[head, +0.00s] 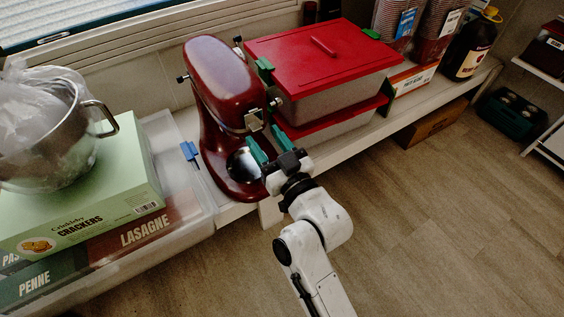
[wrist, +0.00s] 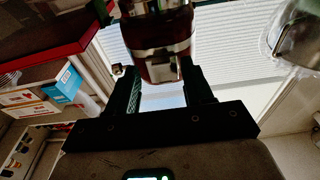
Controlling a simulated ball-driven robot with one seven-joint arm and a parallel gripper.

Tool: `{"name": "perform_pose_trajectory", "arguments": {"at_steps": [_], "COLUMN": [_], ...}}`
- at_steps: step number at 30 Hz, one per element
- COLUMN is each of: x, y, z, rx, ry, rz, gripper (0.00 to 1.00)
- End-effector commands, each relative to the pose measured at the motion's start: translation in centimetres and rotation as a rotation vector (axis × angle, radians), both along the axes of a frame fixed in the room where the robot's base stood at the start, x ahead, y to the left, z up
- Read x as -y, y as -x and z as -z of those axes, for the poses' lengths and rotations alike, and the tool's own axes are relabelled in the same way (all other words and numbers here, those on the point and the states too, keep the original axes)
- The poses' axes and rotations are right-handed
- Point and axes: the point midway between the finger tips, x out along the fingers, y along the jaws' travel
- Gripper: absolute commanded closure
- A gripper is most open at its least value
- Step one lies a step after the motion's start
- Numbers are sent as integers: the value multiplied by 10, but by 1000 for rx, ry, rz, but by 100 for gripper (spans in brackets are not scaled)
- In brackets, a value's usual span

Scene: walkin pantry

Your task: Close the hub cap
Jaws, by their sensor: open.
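A dark red stand mixer (head: 220,95) stands on the shelf. Its hub cap (head: 253,120) looks like a small silvery plate at the front end of the mixer head, apparently standing out from it; its exact angle is hard to tell. My gripper (head: 268,148) is just below and in front of the hub cap, with teal fingers spread and nothing between them. In the wrist view the mixer head's front (wrist: 155,40) with its silver band is ahead of my open gripper (wrist: 165,82). A small metal piece, likely the hub cap (wrist: 163,67), shows there between the fingers' lines.
Red-lidded bins (head: 322,55) stand close to the mixer's right. A clear tub (head: 190,205) with boxes and a metal bowl (head: 60,150) stands at left. Cups and a dark bottle (head: 470,45) are farther right. The floor in front (head: 430,220) is clear.

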Motion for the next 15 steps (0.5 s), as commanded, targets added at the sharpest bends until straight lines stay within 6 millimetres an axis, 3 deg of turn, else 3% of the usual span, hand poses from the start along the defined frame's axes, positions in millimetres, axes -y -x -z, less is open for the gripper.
{"name": "perform_pose_trajectory", "arguments": {"at_steps": [9, 15], "x": [30, 44], "y": [47, 68], "z": [8, 12], "rx": [-4, -2], "ry": [-4, -3], "rz": [-1, -3], "gripper": [49, 49]}}
